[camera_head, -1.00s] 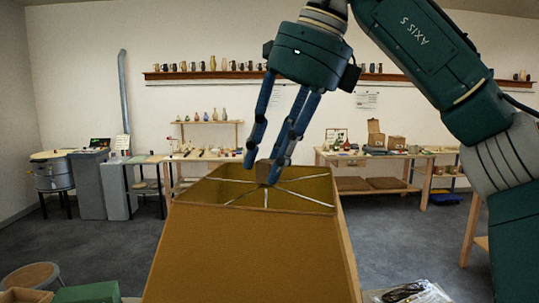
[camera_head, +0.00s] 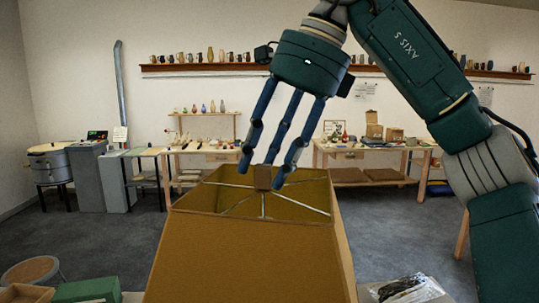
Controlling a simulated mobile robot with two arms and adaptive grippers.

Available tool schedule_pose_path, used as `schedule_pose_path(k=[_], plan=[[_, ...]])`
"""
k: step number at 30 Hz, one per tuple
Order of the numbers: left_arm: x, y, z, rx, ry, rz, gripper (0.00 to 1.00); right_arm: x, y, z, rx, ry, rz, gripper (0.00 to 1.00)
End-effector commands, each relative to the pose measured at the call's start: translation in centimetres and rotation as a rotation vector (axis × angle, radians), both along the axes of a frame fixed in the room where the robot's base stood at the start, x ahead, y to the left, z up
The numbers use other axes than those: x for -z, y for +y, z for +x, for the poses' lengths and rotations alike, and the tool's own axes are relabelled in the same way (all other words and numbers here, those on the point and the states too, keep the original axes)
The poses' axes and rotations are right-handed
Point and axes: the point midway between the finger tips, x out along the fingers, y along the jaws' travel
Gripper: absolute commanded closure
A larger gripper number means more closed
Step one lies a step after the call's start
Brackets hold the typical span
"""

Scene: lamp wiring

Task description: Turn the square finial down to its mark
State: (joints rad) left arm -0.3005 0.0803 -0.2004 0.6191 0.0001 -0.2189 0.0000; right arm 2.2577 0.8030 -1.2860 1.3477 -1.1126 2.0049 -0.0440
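The square finial (camera_head: 263,177) is a small brown block at the centre of the lampshade's wire spokes. The tan lampshade (camera_head: 250,250) is square and open at the top, with thin metal spokes running to its rim. My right gripper (camera_head: 262,172) points down over the shade, with its blue fingers spread around the finial. Gaps show between the outer fingertips and the finial, so it looks open. The third finger is behind the finial, and I cannot tell if it touches. The finial's mark cannot be made out. My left gripper is not in view.
A green box (camera_head: 88,291) and a round stool (camera_head: 30,271) are at the lower left. A clear bag with dark cable (camera_head: 405,288) lies at the lower right. Workbenches stand along the back wall, with open grey floor before them.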

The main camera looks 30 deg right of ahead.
Motion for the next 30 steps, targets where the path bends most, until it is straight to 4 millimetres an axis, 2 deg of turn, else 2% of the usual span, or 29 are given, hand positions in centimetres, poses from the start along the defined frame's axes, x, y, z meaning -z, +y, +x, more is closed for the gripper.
schedule_pose_path(k=[5, 16, 24, 30], plan=[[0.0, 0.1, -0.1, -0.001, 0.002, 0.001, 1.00, -0.9, -0.2, -0.2, 0.002, -0.001, -0.001, 0.61], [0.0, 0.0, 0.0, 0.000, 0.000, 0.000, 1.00, -5.9, -1.8, -1.5, 0.005, -0.005, -0.001, 0.61], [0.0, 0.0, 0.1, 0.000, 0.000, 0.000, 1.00, -8.6, -2.8, -2.2, 0.005, -0.006, -0.001, 0.61], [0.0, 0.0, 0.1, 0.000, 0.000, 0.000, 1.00, -9.4, -2.9, -2.4, -0.003, 0.013, -0.004, 0.61]])
